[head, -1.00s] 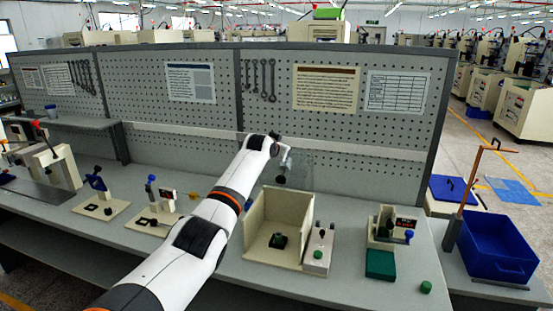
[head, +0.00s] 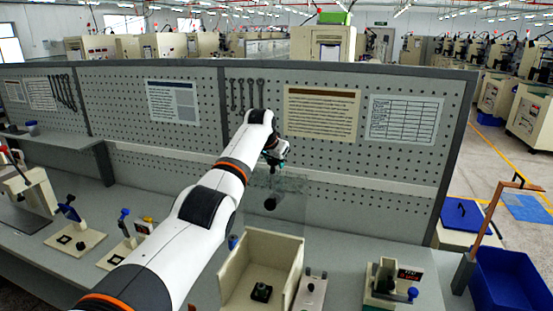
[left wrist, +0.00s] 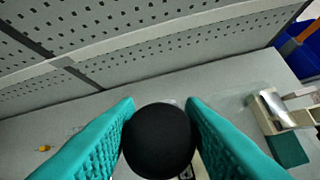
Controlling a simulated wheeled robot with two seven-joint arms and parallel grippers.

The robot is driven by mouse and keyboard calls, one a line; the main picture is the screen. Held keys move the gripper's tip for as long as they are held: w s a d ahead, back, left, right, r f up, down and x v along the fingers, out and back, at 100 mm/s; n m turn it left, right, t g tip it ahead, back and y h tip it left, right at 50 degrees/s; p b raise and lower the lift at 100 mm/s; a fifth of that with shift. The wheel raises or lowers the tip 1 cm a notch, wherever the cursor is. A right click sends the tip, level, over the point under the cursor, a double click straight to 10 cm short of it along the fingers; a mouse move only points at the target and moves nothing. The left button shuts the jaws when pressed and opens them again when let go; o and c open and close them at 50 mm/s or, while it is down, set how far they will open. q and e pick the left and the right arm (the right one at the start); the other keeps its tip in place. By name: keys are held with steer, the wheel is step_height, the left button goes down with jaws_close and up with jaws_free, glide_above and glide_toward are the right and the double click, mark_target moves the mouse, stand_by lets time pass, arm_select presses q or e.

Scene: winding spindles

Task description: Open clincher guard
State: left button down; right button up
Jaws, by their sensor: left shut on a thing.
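The clincher guard (head: 290,203) is a clear, hardly visible panel standing above and behind the beige open-topped box (head: 238,281) in the head view. A dark round knob (head: 270,204) shows against it. My left gripper (head: 277,164) has teal fingers and is just above the panel in the head view. In the left wrist view, a black ball knob (left wrist: 160,141) sits between the teal fingertips (left wrist: 160,105), and the gripper is shut on it. Inside the box is a small dark fixture (head: 261,292). My right gripper is not in view.
A pegboard (head: 210,110) with wrenches and notices stands close behind the gripper. Small fixtures (head: 75,237) are on the bench to the left. A beige device (head: 385,280) stands right of the box, and a blue bin (head: 510,285) farther right.

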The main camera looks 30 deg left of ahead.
arm_select(q)
steer(key=shift+s+f, duration=0.3)
steer(key=shift+f, duration=0.15)
steer(key=c, duration=1.2)
jaws_free()
steer(key=shift+o, duration=1)
steer(key=shift+w+a, duration=0.15)
steer(key=shift+r, duration=0.1)
steer(key=shift+d+r+b, duration=0.2)
steer(key=shift+r+b, duration=0.1)
steer(key=shift+b, duration=0.2)
steer(key=b+v, duration=0.5)
steer(key=v, duration=0.6)
steer(key=shift+s+a, duration=0.2)
